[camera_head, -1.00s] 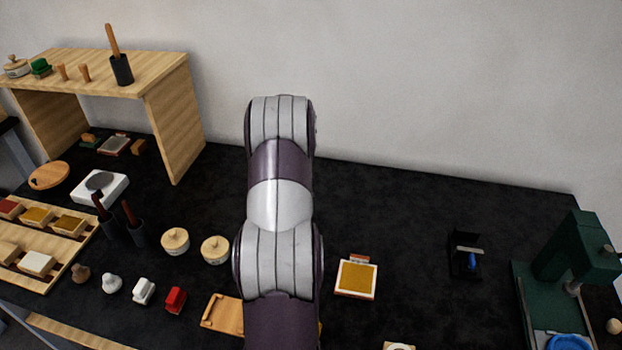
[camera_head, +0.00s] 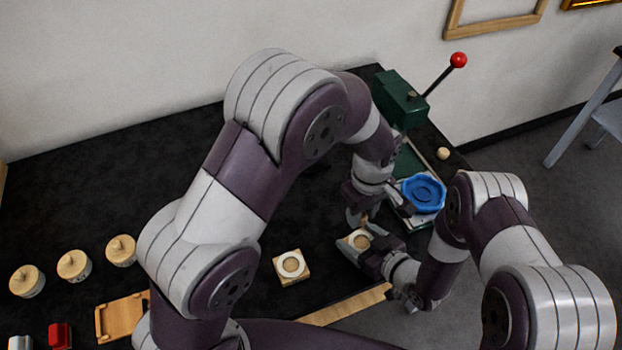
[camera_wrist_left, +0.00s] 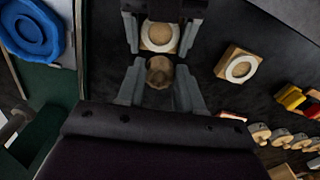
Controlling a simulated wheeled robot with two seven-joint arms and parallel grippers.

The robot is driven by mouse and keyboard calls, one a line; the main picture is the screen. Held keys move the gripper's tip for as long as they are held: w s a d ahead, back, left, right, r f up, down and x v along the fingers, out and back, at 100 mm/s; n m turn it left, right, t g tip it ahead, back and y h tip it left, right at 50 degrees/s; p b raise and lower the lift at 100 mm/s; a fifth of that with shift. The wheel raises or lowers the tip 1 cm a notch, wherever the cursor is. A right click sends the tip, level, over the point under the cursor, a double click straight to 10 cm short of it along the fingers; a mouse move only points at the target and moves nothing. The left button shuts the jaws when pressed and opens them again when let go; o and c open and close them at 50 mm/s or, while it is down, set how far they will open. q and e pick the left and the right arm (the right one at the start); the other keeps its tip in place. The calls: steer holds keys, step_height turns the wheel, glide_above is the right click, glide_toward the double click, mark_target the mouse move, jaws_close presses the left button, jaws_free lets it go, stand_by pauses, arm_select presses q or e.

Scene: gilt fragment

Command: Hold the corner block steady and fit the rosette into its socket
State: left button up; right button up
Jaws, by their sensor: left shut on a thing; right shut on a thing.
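The corner block (camera_head: 359,239), pale wood with a round recess, sits between the fingers of my right gripper (camera_head: 358,243). It also shows in the left wrist view (camera_wrist_left: 158,47), where the right gripper (camera_wrist_left: 162,36) is shut on it from both sides. My left gripper (camera_wrist_left: 160,92) is shut on a small brown faceted piece, apparently the rosette (camera_wrist_left: 159,72). The rosette appears right beside the block in the wrist view; its height above it cannot be told. In the head view the left gripper (camera_head: 362,216) is just behind the block, and its fingers mostly hide the rosette.
A second wooden block with a white ring (camera_head: 291,266) lies left of the grippers. Round lidded wooden pots (camera_head: 74,265) stand at left.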

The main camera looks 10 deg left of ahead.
arm_select(q)
steer(key=shift+s+d, duration=0.6)
steer(key=shift+d, duration=0.15)
steer(key=shift+f, duration=0.15)
glide_above(362, 244)
steer(key=shift+f, duration=2.8)
steer(key=shift+f, duration=0.85)
steer(key=o, duration=1.2)
arm_select(e)
steer(key=shift+f, duration=0.1)
arm_select(q)
step_height(362, 244, up, 12)
steer(key=shift+r, duration=0.1)
